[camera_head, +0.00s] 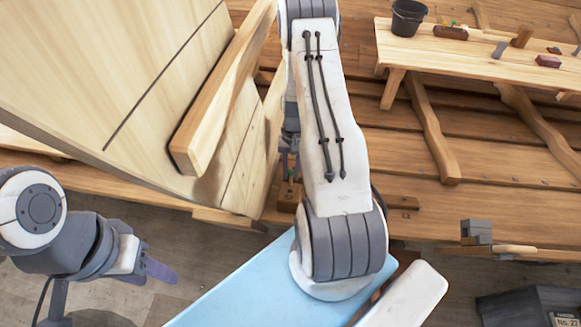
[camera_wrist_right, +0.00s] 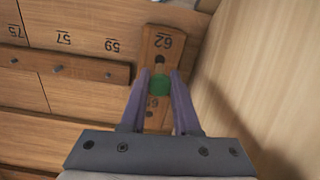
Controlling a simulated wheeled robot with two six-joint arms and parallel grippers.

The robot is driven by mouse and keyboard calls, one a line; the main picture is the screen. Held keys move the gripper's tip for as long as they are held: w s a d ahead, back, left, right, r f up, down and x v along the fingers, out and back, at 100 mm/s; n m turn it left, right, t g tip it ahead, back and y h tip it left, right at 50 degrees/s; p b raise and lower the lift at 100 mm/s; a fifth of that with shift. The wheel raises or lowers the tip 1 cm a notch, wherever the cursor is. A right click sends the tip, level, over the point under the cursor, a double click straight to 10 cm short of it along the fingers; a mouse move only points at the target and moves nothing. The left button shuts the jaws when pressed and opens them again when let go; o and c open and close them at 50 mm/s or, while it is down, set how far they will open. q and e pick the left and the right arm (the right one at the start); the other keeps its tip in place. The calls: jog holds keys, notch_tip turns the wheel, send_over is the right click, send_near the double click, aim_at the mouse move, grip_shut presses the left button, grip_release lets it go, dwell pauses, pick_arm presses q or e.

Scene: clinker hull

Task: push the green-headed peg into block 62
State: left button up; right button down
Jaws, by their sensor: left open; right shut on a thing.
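The green-headed peg (camera_wrist_right: 160,85) is between the purple fingertips of my right gripper (camera_wrist_right: 160,80) in the right wrist view. Block 62 (camera_wrist_right: 164,43) is a brown wooden block with its number upside down, and it lies under and beyond the peg. A dark round hole shows on it just past the green head. Whether the peg's tip is in the block is hidden. In the head view the block (camera_head: 287,204) shows small below my right gripper (camera_head: 290,172), largely behind my right arm. My left gripper (camera_head: 161,272) is open and empty at the lower left.
A strip (camera_wrist_right: 60,64) with several dark holes or pegs lies left of the block, by numbers 57 and 59. A pale hull wall (camera_head: 140,90) rises close on the left. A bench (camera_head: 470,55) with a bucket (camera_head: 407,17) and tools stands at the upper right.

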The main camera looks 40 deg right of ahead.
jog(key=shift+s+a+f, duration=0.1)
jog(key=shift+f, duration=0.4)
jog(key=shift+s+a, duration=0.1)
jog(key=shift+s, duration=0.05)
jog(key=shift+f, duration=0.1)
dwell(0.4)
jog(key=shift+a+f+b, duration=0.1)
jog(key=shift+f+b, duration=0.2)
jog(key=shift+b, duration=0.05)
jog(key=shift+b+x, duration=0.55)
jog(key=shift+x, duration=0.35)
jog(key=c, duration=0.6)
grip_release()
jog(key=shift+s, duration=0.1)
jog(key=shift+o, duration=0.2)
